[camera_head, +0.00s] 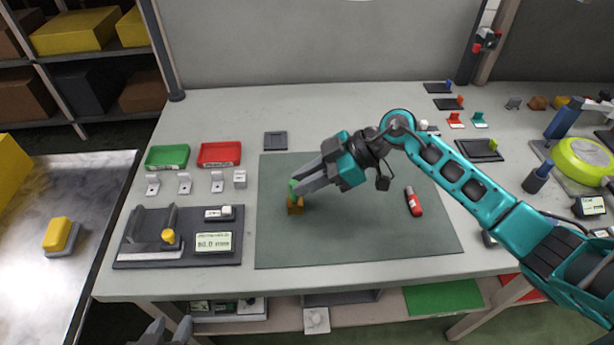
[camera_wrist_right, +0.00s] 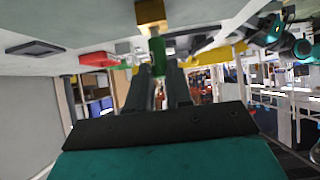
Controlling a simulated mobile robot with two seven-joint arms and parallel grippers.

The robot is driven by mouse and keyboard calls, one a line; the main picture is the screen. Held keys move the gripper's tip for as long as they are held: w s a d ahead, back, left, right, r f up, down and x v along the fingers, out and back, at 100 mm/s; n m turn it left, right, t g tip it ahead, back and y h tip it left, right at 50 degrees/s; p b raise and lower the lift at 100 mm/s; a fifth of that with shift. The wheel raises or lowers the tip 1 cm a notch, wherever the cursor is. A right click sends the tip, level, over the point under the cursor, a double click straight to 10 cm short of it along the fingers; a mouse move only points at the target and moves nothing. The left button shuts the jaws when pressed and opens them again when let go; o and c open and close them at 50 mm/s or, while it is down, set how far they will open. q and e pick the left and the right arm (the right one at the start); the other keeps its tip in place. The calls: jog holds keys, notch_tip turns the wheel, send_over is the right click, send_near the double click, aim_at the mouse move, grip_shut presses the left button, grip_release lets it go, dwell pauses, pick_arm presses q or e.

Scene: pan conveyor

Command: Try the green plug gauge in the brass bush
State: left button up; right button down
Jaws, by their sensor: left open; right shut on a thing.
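My right gripper (camera_head: 297,186) is shut on the green plug gauge (camera_head: 292,185). The gauge is held just above or at the top of the brass bush (camera_head: 295,207), which sits on the dark green mat (camera_head: 350,235). In the right wrist view the green gauge (camera_wrist_right: 158,57) is between the fingers, its narrow end toward the brass bush (camera_wrist_right: 150,14). I cannot tell whether its tip is inside the bore. My left gripper (camera_head: 168,331) shows at the bottom edge, open and empty, away from the bench top.
A red-handled piece (camera_head: 414,202) lies on the mat's right side. A measuring stand with a display (camera_head: 213,242) is left of the mat. A green tray (camera_head: 167,157) and a red tray (camera_head: 219,154) stand behind it. The mat's front is clear.

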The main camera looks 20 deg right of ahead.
jog(key=shift+f, duration=0.45)
dwell(0.3)
dwell(0.8)
jog(key=shift+r+p, duration=0.3)
jog(key=shift+r, duration=2.7)
